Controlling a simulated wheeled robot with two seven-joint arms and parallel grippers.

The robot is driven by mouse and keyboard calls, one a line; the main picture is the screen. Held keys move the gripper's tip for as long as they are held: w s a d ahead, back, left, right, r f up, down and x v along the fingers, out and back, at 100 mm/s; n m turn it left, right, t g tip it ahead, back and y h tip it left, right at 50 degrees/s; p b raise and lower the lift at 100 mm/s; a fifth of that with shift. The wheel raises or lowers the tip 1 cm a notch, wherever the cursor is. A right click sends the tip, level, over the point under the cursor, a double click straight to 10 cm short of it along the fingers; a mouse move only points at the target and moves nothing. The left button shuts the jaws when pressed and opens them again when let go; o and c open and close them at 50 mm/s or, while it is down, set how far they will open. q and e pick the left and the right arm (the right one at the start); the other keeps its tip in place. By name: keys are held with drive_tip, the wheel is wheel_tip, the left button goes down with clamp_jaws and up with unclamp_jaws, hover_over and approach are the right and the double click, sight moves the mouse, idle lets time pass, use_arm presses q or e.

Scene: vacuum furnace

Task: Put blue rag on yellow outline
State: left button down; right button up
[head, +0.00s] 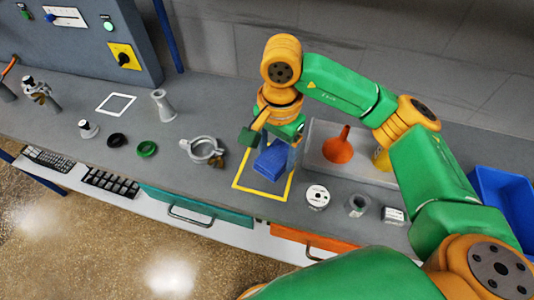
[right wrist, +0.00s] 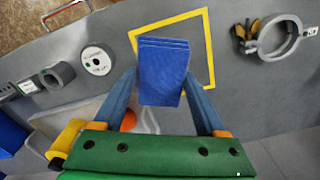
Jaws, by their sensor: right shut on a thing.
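The blue rag (head: 271,162) is a folded blue block in my right gripper (head: 272,149), over the yellow outline (head: 249,191) on the grey bench. In the right wrist view the rag (right wrist: 163,72) sits between the two fingers of the right gripper (right wrist: 163,88), and the yellow outline (right wrist: 209,50) shows around and behind it. The right gripper is shut on the rag. I cannot tell whether the rag touches the bench. My left gripper is not in view.
A metal clamp ring (head: 203,150) lies left of the outline. A grey tray (head: 318,163) with an orange funnel (head: 338,149) stands to its right. A white-topped disc (head: 317,196) and a grey ring (head: 357,205) are near the front edge. A blue bin (head: 500,205) is far right.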

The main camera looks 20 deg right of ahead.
sight(269, 147)
drive_tip(key=w+f, duration=0.2)
drive_tip(key=shift+w+a+f, duration=0.35)
drive_tip(key=shift+a, duration=0.05)
wheel_tip(269, 147, down, 4)
drive_tip(key=shift+w+a+r+p, duration=0.1)
drive_tip(key=shift+r+p, duration=0.15)
drive_tip(key=shift+p, duration=0.9)
drive_tip(key=shift+w+f+b, duration=0.15)
drive_tip(key=shift+f+b, duration=0.2)
drive_tip(key=shift+f, duration=0.05)
drive_tip(key=o, duration=1.3)
drive_tip(key=shift+r, duration=0.1)
drive_tip(key=shift+r+p, duration=0.3)
drive_tip(key=shift+p, duration=0.1)
drive_tip(key=shift+r+b, duration=0.4)
wheel_tip(269, 147, up, 11)
drive_tip(key=shift+b, duration=0.85)
